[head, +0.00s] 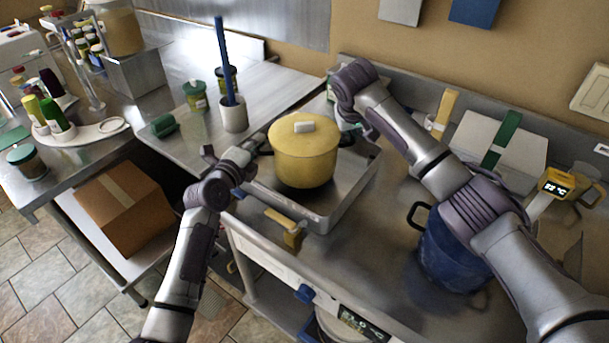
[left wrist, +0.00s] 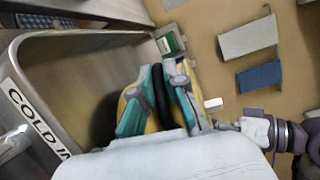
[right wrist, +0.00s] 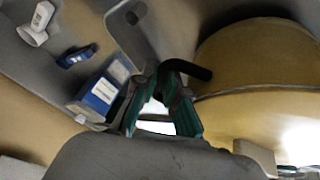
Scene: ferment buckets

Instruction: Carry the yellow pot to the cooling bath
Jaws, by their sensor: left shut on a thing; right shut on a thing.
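The yellow pot (head: 303,160), lidded with a pale knob, is upright within the outline of a shallow metal basin (head: 352,190). I cannot tell whether its bottom touches the basin floor. My left gripper (head: 258,147) is shut on the pot's left handle; the left wrist view shows the black handle (left wrist: 161,95) between its teal fingers. My right gripper (head: 346,125) is at the pot's far right side, shut on the other handle (right wrist: 198,71), partly hidden by the fingers. A metal wall marked "COLD I…" (left wrist: 30,115) shows in the left wrist view.
A blue pot (head: 450,255) stands on the counter at right, below my right arm. A cardboard box (head: 124,208) sits on a lower shelf.

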